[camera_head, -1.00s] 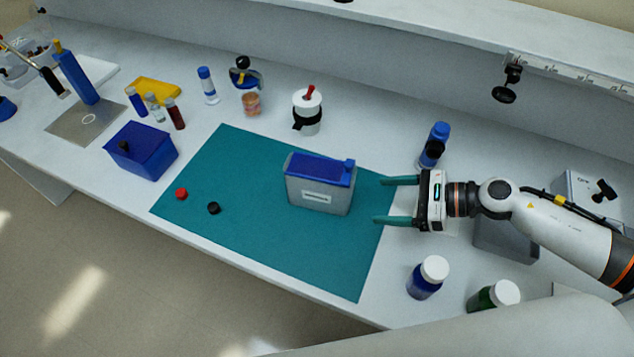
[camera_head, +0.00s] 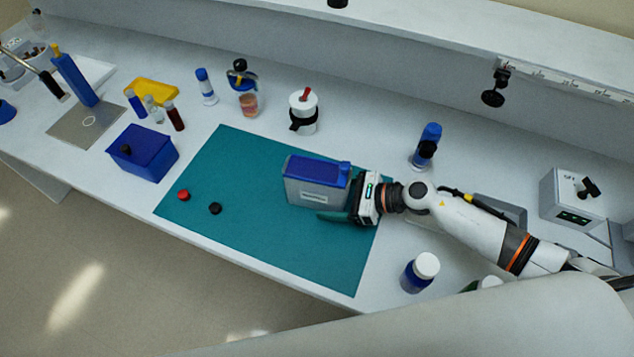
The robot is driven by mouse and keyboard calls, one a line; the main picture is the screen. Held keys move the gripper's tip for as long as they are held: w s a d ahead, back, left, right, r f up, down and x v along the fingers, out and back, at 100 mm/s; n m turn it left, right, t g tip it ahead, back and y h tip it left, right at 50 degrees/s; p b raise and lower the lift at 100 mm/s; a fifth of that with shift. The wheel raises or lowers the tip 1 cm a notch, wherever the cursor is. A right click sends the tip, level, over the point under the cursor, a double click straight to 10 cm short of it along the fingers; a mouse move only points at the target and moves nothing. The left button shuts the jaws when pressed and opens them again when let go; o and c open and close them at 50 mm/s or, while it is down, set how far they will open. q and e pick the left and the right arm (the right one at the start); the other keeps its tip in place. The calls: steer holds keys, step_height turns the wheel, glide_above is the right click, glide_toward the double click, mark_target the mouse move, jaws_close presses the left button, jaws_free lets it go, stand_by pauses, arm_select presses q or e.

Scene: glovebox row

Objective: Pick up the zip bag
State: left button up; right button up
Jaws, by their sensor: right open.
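A grey upright container (camera_head: 305,191) with a blue top and a white label stands on the teal mat (camera_head: 240,220). It is the likeliest zip bag, but I cannot tell for sure. My right gripper (camera_head: 340,201) is open at its right end. One teal finger lies along the container's near side, low down. The other finger is mostly hidden behind the container. I cannot tell whether the fingers touch it. My left gripper is not in view.
A red cap (camera_head: 183,195) and a black cap (camera_head: 214,208) lie on the mat's left part. A blue box (camera_head: 145,155) stands left of it. A white-capped bottle (camera_head: 420,273) stands near my right arm. A blue-topped tube (camera_head: 426,147) stands behind that arm.

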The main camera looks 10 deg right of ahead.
mark_target(346, 173)
steer(key=shift+w+a+f, duration=0.15)
steer(key=shift+a, duration=0.1)
steer(key=c, duration=1.1)
steer(key=shift+o, duration=0.2)
steer(key=shift+d, duration=0.1)
step_height(346, 173, up, 9)
steer(key=shift+f, duration=0.2)
steer(key=shift+r, duration=0.45)
steer(key=shift+f+b, duration=3.1)
steer(key=shift+f, duration=0.25)
steer(key=shift+f+b, duration=1.25)
steer(key=shift+f, duration=0.15)
